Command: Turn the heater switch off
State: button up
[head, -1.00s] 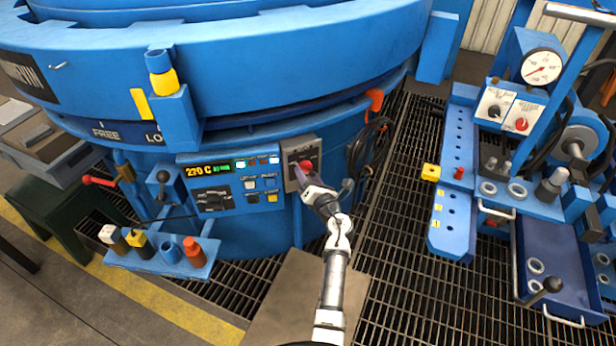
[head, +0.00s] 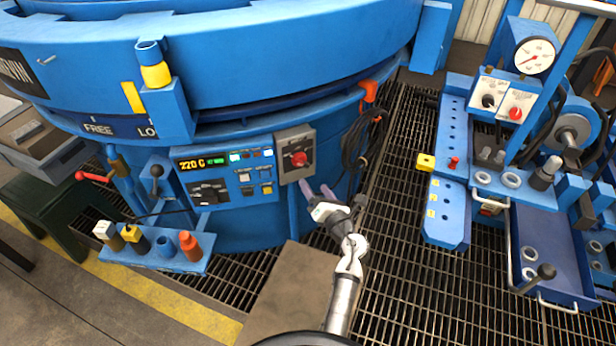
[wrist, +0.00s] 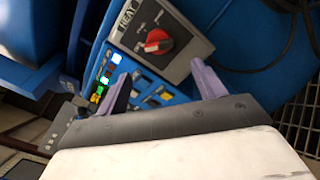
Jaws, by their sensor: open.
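The heater switch is a red rotary knob (head: 299,159) on a grey plate (head: 293,139) at the right end of the furnace's control panel. In the wrist view the red knob (wrist: 157,41) sits below a "HEAT" label; the position marks are too small to read. My gripper (head: 315,187) is open and empty, below and a little right of the knob in the head view. Its two purple fingers (wrist: 160,72) are apart and do not touch the knob in the wrist view.
The control panel (head: 224,184) shows "220 C" and lit indicators left of the switch. A coiled black cable (head: 363,140) hangs to the right. A rack of coloured handles (head: 155,258) juts out at lower left. A blue bench (head: 447,212) stands right, beyond open grating.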

jog(key=shift+v, duration=2.25)
